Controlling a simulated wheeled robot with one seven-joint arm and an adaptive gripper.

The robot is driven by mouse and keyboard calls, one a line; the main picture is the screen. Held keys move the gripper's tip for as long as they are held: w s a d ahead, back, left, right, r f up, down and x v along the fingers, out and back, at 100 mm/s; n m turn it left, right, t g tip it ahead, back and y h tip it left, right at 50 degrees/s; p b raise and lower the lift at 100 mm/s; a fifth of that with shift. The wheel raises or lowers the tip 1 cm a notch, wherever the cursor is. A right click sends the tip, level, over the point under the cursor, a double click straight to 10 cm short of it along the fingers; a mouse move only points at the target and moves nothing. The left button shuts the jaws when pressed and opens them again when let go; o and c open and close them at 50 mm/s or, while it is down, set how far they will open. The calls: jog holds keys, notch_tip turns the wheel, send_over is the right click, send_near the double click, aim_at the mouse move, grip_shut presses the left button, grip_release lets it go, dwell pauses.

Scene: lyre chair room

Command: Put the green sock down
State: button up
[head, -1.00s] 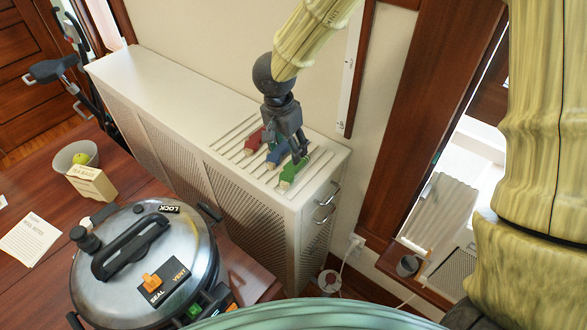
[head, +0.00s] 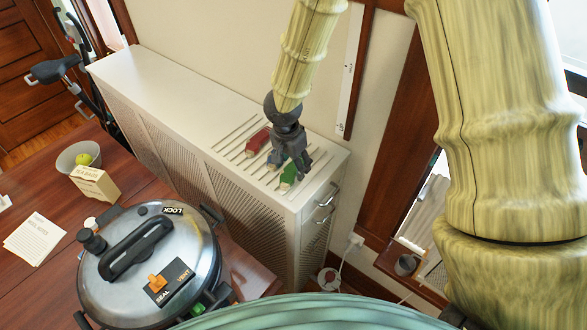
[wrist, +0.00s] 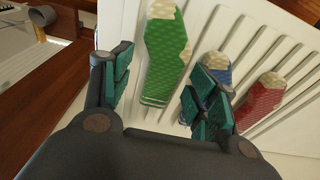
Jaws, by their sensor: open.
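The green sock (head: 288,174) lies on the slatted top of the white radiator cover (head: 190,95), near its right end. In the wrist view the green sock (wrist: 167,55) lies flat, between and beyond the fingers of my gripper (wrist: 160,90). My gripper (head: 292,166) is open and empty, over the cover close to the socks. A blue sock (head: 274,158) lies beside the green one, partly hidden by a finger in the wrist view (wrist: 216,66). A red sock (head: 257,141) lies beyond the blue one and shows in the wrist view (wrist: 260,99).
A pressure cooker (head: 150,265) stands on the wooden table (head: 35,190) in front of the cover. A bowl with a green ball (head: 83,160) and a tea bags box (head: 95,184) stand there too. The cover's left part is clear.

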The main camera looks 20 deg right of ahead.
jog(key=shift+d+f, duration=0.1)
jog(key=shift+f, duration=0.75)
jog(key=c, duration=0.7)
jog(key=shift+r, duration=0.1)
jog(key=shift+c, duration=0.2)
jog(key=shift+r+b, duration=0.7)
jog(key=shift+r, duration=0.95)
jog(key=s+a+b, duration=0.2)
jog(key=s, duration=0.5)
jog(key=s+a+r+b, duration=0.1)
jog(key=s+a+b, duration=0.1)
jog(key=s, duration=0.6)
jog(key=shift+s+a+r+b, duration=0.2)
jog(key=shift+a+r+b, duration=0.1)
jog(key=shift+b, duration=0.2)
